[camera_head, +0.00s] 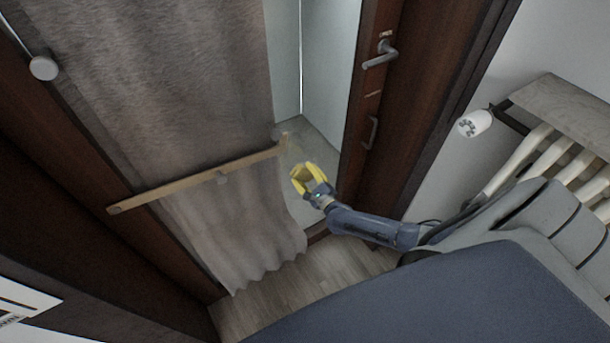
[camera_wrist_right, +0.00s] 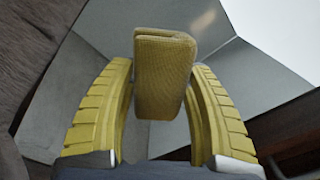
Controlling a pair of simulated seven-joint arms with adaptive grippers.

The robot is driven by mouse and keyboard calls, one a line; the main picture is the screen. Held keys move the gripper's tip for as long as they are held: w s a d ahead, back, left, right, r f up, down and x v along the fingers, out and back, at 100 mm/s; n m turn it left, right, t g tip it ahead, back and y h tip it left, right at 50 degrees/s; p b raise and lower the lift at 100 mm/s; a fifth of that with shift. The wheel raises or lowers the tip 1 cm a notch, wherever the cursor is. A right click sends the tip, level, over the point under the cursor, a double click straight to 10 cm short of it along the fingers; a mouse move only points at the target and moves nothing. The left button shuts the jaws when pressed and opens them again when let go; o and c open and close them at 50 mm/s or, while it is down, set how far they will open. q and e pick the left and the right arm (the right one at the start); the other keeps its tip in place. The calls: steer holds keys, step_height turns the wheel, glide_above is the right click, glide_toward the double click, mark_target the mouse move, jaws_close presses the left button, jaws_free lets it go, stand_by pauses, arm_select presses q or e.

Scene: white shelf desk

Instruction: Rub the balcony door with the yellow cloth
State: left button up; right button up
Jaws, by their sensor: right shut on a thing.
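The balcony door (camera_head: 358,120) has a dark brown frame, a grey metal handle (camera_head: 380,55) and a tall glass pane (camera_head: 331,65). My right gripper (camera_head: 305,177), with yellow fingers, is in front of the lower part of the pane. It is shut on the yellow cloth (camera_wrist_right: 163,75), a folded, dull yellow block between the fingers in the right wrist view. Grey pane-like surfaces show behind the cloth there. I cannot tell whether the cloth touches the glass. My left gripper is not in view.
A grey-brown curtain (camera_head: 165,90) hangs left of my right gripper, with a wooden bar (camera_head: 190,183) across it. A radiator (camera_head: 530,150) with a white valve knob (camera_head: 475,123) stands at the right. Bare wooden floor (camera_head: 320,268) shows below.

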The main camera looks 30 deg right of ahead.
mark_target(315, 161)
steer(key=shift+w, duration=0.55)
steer(key=shift+d, duration=0.15)
steer(key=shift+d, duration=3.55)
steer(key=shift+a, duration=0.1)
steer(key=shift+w+a+r, duration=0.1)
steer(key=shift+w+a, duration=0.05)
steer(key=shift+a, duration=3.5)
steer(key=shift+s+d, duration=0.1)
steer(key=shift+s, duration=2.95)
steer(key=shift+s, duration=0.1)
